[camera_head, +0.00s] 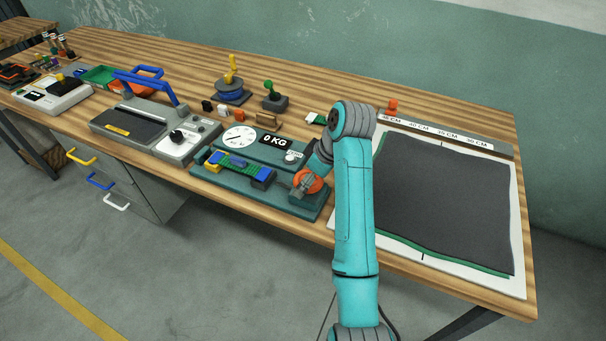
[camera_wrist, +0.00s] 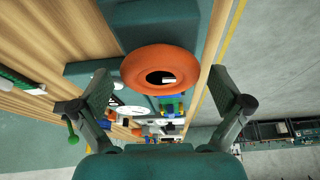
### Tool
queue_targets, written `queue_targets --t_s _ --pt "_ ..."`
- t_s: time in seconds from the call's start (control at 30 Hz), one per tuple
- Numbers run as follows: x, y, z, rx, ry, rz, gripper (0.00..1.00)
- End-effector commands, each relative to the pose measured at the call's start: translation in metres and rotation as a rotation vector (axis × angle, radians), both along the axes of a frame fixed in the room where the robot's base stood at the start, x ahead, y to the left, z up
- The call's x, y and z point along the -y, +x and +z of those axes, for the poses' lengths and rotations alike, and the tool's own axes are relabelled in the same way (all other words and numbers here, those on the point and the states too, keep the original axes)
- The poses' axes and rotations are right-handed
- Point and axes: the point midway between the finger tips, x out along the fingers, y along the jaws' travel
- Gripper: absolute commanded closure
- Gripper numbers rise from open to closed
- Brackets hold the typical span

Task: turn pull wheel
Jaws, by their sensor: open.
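The pull wheel is an orange ring with a dark hole. In the head view the wheel (camera_head: 316,184) sits at the right end of the teal tester base (camera_head: 309,209), partly hidden by my gripper (camera_head: 301,182). In the wrist view the wheel (camera_wrist: 160,57) is large and near the middle, between the two fingers of my gripper (camera_wrist: 160,84). The fingers are spread wide, with a visible gap on each side of the wheel. Neither finger appears to touch it. A dial and a display reading 0 KG (camera_head: 274,141) are on the tester.
A blue and green strip fixture (camera_head: 239,168) lies on the tester left of the wheel. A grey device with a blue lever (camera_head: 150,82) stands further left. The bench's front edge is close by.

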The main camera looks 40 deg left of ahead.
Motion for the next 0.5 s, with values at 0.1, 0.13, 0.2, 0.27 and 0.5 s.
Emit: queue_targets --t_s 0.1,0.13,0.2,0.27,0.5 --pt "0.0011 -0.0009 -0.0056 0.000 0.000 0.000 0.00" --pt "0.0012 -0.0008 -0.0061 0.000 0.000 0.001 0.00" --pt "0.0012 -0.0009 -0.0066 0.001 0.000 0.001 0.00" --pt "0.0012 -0.0009 -0.0066 0.001 0.000 0.001 0.00" --pt "0.0011 -0.0009 -0.0065 0.000 0.000 0.001 0.28"
